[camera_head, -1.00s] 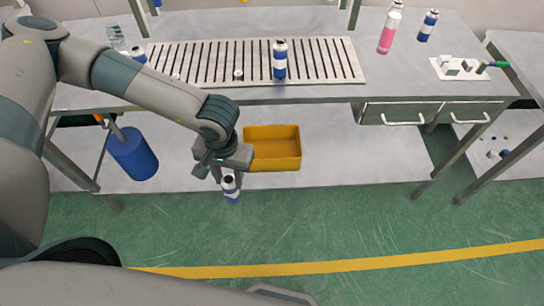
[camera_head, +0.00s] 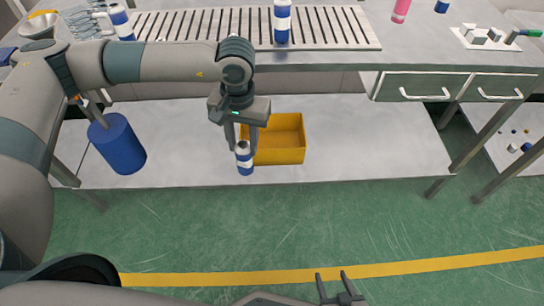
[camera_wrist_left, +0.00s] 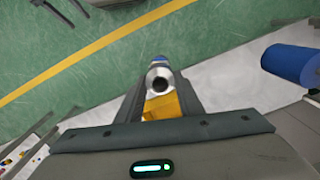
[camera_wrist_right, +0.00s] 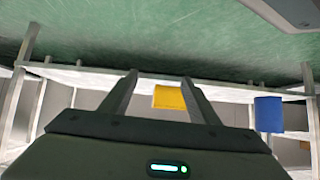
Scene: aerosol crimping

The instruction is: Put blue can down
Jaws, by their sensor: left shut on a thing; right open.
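A blue and white can (camera_head: 244,158) hangs upright between the fingers of my left gripper (camera_head: 242,145), in front of the yellow bin. In the left wrist view the can (camera_wrist_left: 159,78) shows its silver open top between the two fingers, which are shut on it. My right gripper (camera_head: 338,275) is low at the bottom of the head view, open and empty. Its spread fingers also show in the right wrist view (camera_wrist_right: 160,85), with nothing between them.
The yellow bin (camera_head: 290,155) stands on the lower shelf (camera_head: 370,150), with a blue cylinder (camera_head: 117,145) to its left. Above, the slatted rack (camera_head: 340,28) on the table holds another blue and white can (camera_head: 282,22). Drawers (camera_head: 425,88) hang at the right.

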